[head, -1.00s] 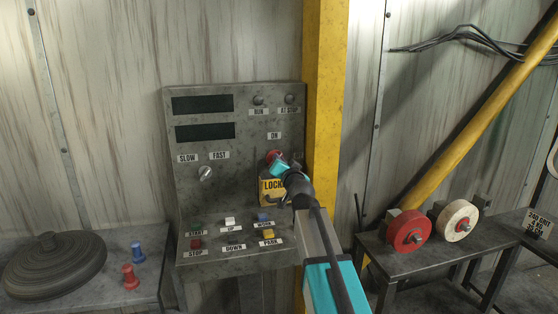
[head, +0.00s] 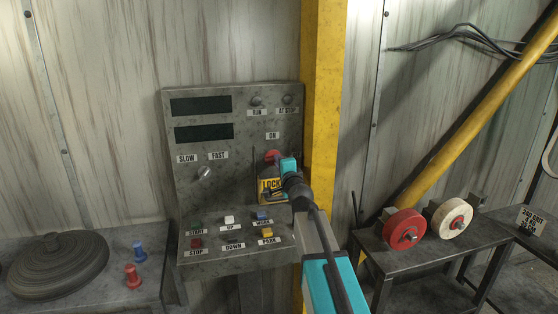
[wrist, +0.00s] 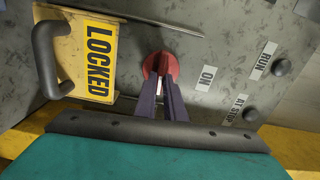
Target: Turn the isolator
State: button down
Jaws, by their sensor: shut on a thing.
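The isolator is a red round knob (head: 272,156) on the grey control panel, below the ON label (head: 273,135). In the wrist view the red knob (wrist: 161,66) is at the tips of my gripper (wrist: 163,88), whose two dark fingers are shut on it. The fingers hide part of the knob. A yellow LOCKED tag (head: 270,186) with a dark handle is just below the knob in the head view. It also shows in the wrist view (wrist: 84,60), left of the fingers and apart from them.
The panel (head: 210,160) has a SLOW/FAST knob (head: 204,173), RUN and AT STOP lamps and several push buttons along its lower ledge. A table (head: 440,258) with red and white wheels is at right.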

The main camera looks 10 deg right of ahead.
jog(key=shift+f+m, duration=0.1)
jog(key=shift+m, duration=0.5)
jog(key=c, duration=1.8)
grip_release()
jog(key=shift+c, duration=0.2)
jog(key=shift+s, duration=0.1)
jog(key=s+b, duration=0.2)
jog(key=s, duration=0.9)
jog(key=shift+f+b, duration=0.1)
jog(key=shift+b, duration=0.4)
jog(key=s+b, duration=0.1)
jog(key=b, duration=0.2)
jog(key=shift+a+b, duration=0.1)
jog(key=shift+b, duration=0.2)
